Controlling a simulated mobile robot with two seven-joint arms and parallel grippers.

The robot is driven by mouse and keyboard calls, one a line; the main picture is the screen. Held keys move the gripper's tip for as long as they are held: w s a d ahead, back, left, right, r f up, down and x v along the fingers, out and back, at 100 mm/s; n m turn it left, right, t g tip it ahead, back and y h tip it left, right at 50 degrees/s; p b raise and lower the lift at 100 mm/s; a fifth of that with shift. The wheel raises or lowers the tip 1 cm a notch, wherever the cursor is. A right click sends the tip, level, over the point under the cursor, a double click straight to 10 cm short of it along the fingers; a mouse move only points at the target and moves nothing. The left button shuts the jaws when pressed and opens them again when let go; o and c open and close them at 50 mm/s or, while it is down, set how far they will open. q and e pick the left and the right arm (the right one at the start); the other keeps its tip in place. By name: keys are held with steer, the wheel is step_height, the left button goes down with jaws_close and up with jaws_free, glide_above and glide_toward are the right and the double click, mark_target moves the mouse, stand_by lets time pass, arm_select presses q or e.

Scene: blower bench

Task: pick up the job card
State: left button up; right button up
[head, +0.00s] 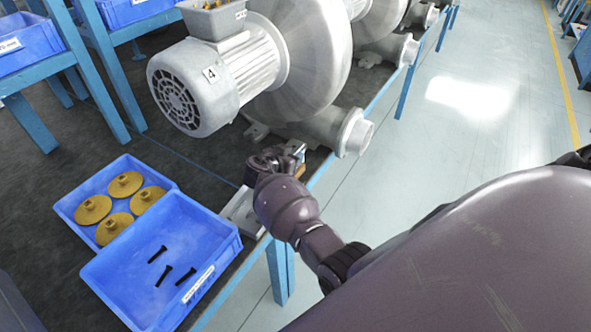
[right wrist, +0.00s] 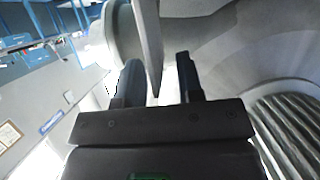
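My right gripper (head: 285,158) is at the front edge of the bench, just in front of the blower marked 4. In the right wrist view its two dark fingers (right wrist: 157,85) stand apart. A thin grey plate seen edge-on, which looks like the job card (right wrist: 149,45), reaches down between them. It is close to the left finger, with a gap to the right finger. In the head view a small pale piece, likely the same card (head: 299,152), shows beside the fingertips; most of it is hidden. My left gripper is not in view.
The blower (head: 212,85) stands close behind my right gripper. A blue bin with several yellow discs (head: 70,207) and a blue bin with black bolts (head: 205,245) are at the left. A pale grey block (head: 243,212) lies by the bench edge, partly behind my arm.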

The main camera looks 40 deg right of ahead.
steer(key=shift+w+d+f, duration=0.2)
steer(key=shift+d+f, duration=0.05)
steer(key=shift+d, duration=0.15)
jaws_close()
